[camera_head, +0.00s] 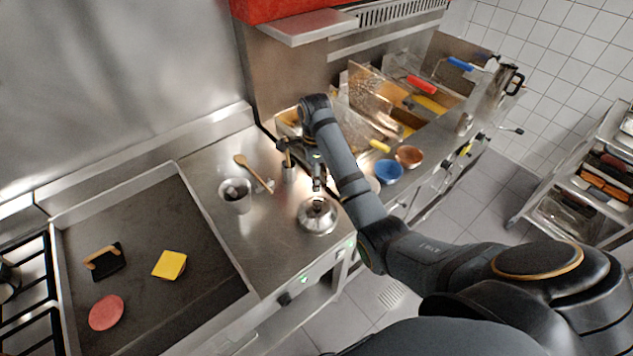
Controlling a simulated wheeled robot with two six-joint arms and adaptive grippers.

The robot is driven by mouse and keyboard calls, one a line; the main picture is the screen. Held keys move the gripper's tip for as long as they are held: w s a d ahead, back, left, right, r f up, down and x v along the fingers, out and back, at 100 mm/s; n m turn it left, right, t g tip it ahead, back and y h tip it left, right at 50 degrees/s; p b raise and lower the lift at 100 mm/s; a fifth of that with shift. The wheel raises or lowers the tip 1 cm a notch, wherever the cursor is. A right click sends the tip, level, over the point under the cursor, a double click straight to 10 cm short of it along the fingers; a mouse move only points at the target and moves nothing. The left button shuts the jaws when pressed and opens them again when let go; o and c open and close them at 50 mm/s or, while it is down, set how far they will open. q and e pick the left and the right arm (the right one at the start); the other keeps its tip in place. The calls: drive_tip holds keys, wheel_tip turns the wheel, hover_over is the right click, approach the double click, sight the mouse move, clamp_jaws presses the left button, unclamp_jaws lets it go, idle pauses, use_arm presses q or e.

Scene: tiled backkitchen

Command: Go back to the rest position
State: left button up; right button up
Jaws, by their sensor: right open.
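My right arm reaches from the lower right over the steel counter (259,226). My right gripper (318,183) points down just above a shiny metal dome (318,215) on the counter. The gripper is small in the picture and is open. I cannot tell whether its fingertips touch the dome's top. My left gripper is not in view.
A metal container (236,195) stands near the gripper. Bowls (389,172) and fryers (405,100) lie beyond my arm. A rack (590,190) stands right.

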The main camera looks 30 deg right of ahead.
drive_tip(key=s+f+n+t, duration=0.2)
drive_tip(key=s+f+n, duration=0.6)
drive_tip(key=s+n, duration=0.4)
drive_tip(key=s+r+n+t+h, duration=0.1)
drive_tip(key=s+r+n+t, duration=0.15)
drive_tip(key=s+n, duration=0.9)
drive_tip(key=s+d+f+g+b, duration=0.15)
drive_tip(key=f+b, duration=0.25)
drive_tip(key=f, duration=1.4)
drive_tip(key=s+d+f+b, duration=0.15)
drive_tip(key=f+b, duration=0.25)
drive_tip(key=f, duration=1.4)
use_arm(q)
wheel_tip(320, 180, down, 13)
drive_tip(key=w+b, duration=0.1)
drive_tip(key=b, duration=0.4)
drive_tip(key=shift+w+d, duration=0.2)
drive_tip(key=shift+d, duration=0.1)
use_arm(e)
drive_tip(key=s+f+g, duration=0.1)
drive_tip(key=s+f, duration=1.7)
drive_tip(key=f, duration=0.1)
drive_tip(key=shift+s+d, duration=0.2)
